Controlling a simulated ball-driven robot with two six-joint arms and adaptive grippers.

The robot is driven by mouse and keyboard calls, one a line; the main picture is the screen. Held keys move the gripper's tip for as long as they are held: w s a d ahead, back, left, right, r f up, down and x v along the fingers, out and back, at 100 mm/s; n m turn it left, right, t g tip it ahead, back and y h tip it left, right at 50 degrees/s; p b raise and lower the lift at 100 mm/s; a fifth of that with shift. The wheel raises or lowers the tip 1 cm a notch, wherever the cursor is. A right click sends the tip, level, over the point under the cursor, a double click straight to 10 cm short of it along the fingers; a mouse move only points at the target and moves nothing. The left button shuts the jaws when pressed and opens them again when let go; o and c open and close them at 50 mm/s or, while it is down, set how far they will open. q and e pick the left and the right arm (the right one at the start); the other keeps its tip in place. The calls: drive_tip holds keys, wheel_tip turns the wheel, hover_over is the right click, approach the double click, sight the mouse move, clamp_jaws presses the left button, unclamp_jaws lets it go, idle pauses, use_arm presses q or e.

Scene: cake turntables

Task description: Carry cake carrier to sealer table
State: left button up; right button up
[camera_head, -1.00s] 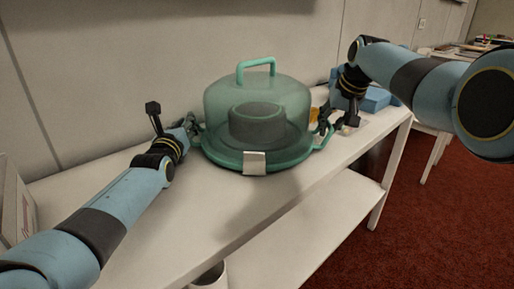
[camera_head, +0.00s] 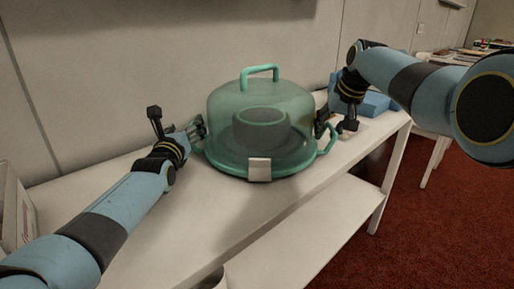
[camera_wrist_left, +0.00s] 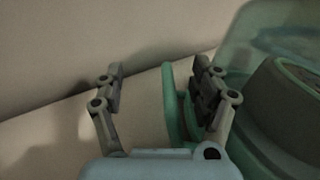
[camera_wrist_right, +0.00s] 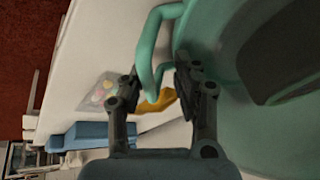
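The cake carrier (camera_head: 262,100) is a green translucent dome on a green base, with a top handle, a side handle on each side and a pale tab in front. A dark round cake (camera_head: 260,133) shows inside. It stands upright on the white table. My left gripper (camera_head: 196,133) is at its left side; in the left wrist view the open fingers (camera_wrist_left: 160,92) have the green side handle (camera_wrist_left: 172,110) between them. My right gripper (camera_head: 326,122) is at its right side; in the right wrist view the open fingers (camera_wrist_right: 158,88) straddle the other handle (camera_wrist_right: 150,45).
The white table (camera_head: 150,240) has a lower shelf (camera_head: 300,225) and a wall behind it. Blue objects (camera_head: 374,103) lie behind my right gripper. A box (camera_head: 15,215) stands at the left. Another table with items (camera_head: 460,57) stands far right across open red carpet (camera_head: 440,230).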

use_arm(q)
drive_tip(key=s, duration=0.7)
drive_tip(key=shift+s+a+f, duration=0.15)
drive_tip(key=shift+s+a, duration=0.1)
drive_tip(key=shift+s, duration=0.05)
use_arm(e)
drive_tip(key=o, duration=0.8)
drive_tip(key=shift+r, duration=0.1)
drive_tip(key=v, duration=1.2)
